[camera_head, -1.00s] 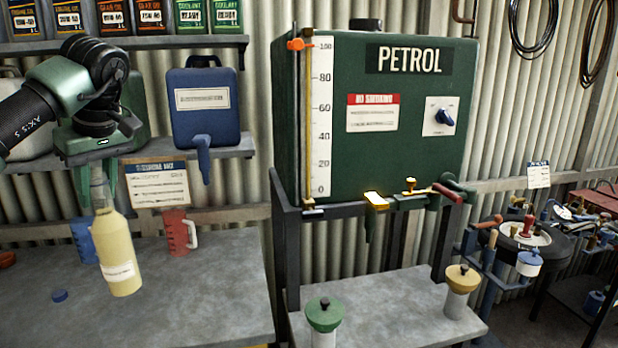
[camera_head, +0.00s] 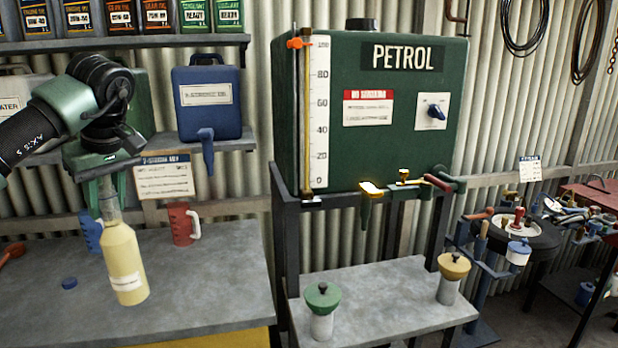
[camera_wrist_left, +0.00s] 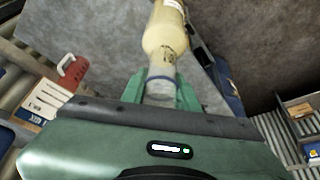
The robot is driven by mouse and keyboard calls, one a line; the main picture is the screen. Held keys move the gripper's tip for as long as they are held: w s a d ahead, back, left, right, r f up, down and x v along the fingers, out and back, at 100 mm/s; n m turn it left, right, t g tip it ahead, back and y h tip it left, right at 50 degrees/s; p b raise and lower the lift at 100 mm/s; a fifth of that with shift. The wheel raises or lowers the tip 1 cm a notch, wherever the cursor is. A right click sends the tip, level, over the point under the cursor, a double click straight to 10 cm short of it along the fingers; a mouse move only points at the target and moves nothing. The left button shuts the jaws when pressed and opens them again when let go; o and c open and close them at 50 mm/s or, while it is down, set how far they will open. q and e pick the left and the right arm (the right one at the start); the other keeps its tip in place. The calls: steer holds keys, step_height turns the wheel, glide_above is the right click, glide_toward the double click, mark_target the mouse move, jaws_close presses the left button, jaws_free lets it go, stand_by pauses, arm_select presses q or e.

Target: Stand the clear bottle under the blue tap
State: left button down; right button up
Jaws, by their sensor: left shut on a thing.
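The clear bottle (camera_head: 124,265) holds pale yellow liquid and has a white label. My left gripper (camera_head: 108,203) is shut on its neck, and the bottle hangs slightly tilted in front of the left bench. In the left wrist view the bottle (camera_wrist_left: 165,35) extends away from my left gripper (camera_wrist_left: 161,88), whose green fingers flank the neck. The blue tap (camera_head: 207,150) points down from the blue container (camera_head: 208,100) on the shelf. The bottle is left of the tap and apart from it. Whether its base touches the bench is unclear. My right gripper is out of view.
The grey bench (camera_head: 205,290) has clear room below the tap. The petrol tank (camera_head: 400,100) stands at right.

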mark_target(140, 257)
arm_select(q)
steer(key=d+f+m, duration=0.1)
steer(key=f, duration=0.2)
steer(key=d+f+m, duration=0.1)
steer(key=d+f, duration=0.1)
steer(key=f, duration=0.1)
steer(key=s+d+f+m+t, duration=0.1)
steer(key=d+f, duration=0.1)
steer(key=f, duration=0.1)
steer(key=shift+h, duration=0.4)
steer(key=s+d+f+m+t+h, duration=0.1)
steer(key=s+d+f+m+h, duration=0.1)
steer(key=s+d+f+m, duration=0.6)
steer(key=s+d+f, duration=0.5)
steer(key=s+f, duration=0.2)
steer(key=shift+s+f+h, duration=0.15)
steer(key=shift+f+h, duration=0.05)
steer(key=shift+h, duration=0.2)
